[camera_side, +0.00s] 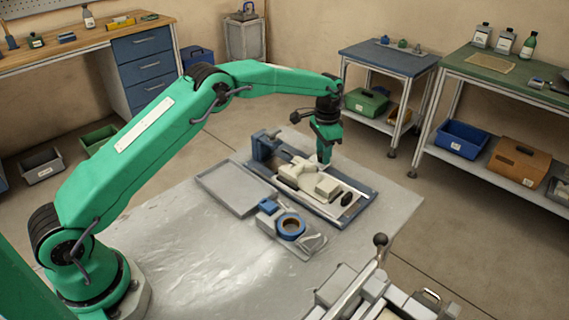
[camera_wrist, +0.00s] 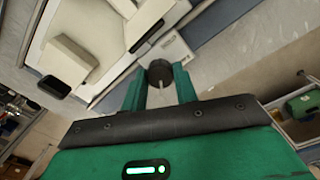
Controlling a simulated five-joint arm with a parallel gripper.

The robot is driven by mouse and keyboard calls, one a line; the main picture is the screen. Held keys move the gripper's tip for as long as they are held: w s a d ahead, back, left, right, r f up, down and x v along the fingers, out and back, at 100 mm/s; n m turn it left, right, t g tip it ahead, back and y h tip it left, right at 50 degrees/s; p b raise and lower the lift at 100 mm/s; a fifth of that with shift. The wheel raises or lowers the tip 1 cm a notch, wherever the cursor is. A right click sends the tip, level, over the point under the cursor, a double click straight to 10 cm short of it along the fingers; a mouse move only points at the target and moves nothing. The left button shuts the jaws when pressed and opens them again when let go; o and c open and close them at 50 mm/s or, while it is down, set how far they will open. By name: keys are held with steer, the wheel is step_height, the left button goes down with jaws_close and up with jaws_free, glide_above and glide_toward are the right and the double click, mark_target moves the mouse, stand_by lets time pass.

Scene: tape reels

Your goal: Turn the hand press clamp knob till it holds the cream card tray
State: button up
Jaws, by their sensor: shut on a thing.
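The knob is too hidden to make out in the side view. A cream piece (camera_side: 305,178), which looks like the card tray, sits on the blue base (camera_side: 357,207); its cream surface also shows in the wrist view (camera_wrist: 80,22). I cannot tell whether the clamp touches it.
A shallow grey tray (camera_side: 236,190) lies left of the fixture. A blue tape reel (camera_side: 291,226) sits on a small grey stand in front. A lever machine (camera_side: 360,290) stands at the front right. The bench's front left is clear.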

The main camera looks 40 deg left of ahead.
steer(key=shift+r+m, duration=0.1)
steer(key=shift+m, duration=0.5)
steer(key=o, duration=1)
step_height(320, 180, up, 8)
steer(key=shift+f, duration=0.25)
steer(key=shift+r, duration=0.15)
steer(key=shift+r, duration=0.1)
